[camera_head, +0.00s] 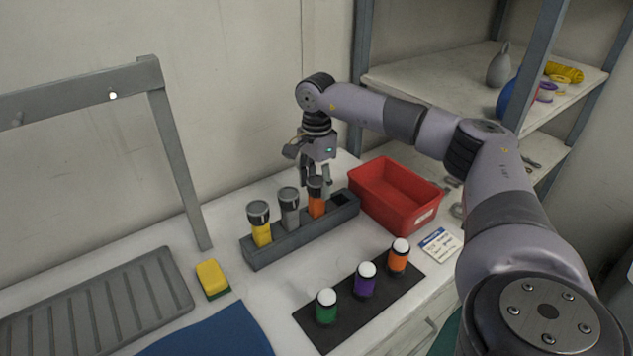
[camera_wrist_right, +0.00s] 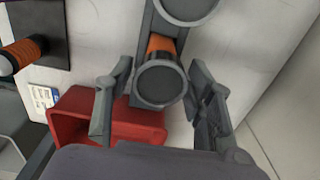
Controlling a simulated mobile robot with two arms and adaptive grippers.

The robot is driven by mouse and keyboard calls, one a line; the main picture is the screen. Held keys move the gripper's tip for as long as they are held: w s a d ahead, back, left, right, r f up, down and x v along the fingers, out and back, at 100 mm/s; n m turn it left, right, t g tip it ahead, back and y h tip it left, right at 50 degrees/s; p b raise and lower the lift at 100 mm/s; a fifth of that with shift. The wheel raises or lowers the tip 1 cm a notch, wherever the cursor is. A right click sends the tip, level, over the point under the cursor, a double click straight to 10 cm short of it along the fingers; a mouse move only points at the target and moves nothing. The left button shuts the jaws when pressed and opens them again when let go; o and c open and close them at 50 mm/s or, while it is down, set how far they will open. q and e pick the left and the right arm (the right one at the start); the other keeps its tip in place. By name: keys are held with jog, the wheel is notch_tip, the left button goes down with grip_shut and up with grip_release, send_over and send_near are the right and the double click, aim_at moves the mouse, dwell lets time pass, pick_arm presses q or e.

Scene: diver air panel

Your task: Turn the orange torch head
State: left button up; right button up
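The orange torch (camera_head: 316,207) stands in the dark grey rack (camera_head: 290,239), its dark head partly hidden by my right gripper (camera_head: 316,186). In the right wrist view the round dark torch head (camera_wrist_right: 160,84) shows end-on, with a strip of orange body (camera_wrist_right: 161,45) behind it. My right gripper (camera_wrist_right: 158,105) is open, with one finger on each side of the head and gaps between. A grey torch (camera_head: 290,212) and a yellow torch (camera_head: 260,228) stand to its left in the rack. My left gripper is not in view.
An empty-looking red bin (camera_head: 396,194) stands right of the rack. In front, a black mat (camera_head: 335,328) holds green, purple and orange white-capped cylinders. A yellow sponge (camera_head: 212,278) and a ribbed grey tray (camera_head: 95,305) lie left. A shelf (camera_head: 440,80) stands behind right.

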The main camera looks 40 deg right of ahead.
jog(key=c, duration=0.8)
jog(key=shift+m, duration=0.3)
jog(key=m+p, duration=0.1)
jog(key=m, duration=0.2)
jog(key=m+p, duration=0.1)
jog(key=m, duration=0.4)
jog(key=shift+r, duration=0.1)
jog(key=m, duration=0.3)
jog(key=shift+m+p, duration=0.6)
jog(key=shift+m, duration=1.6)
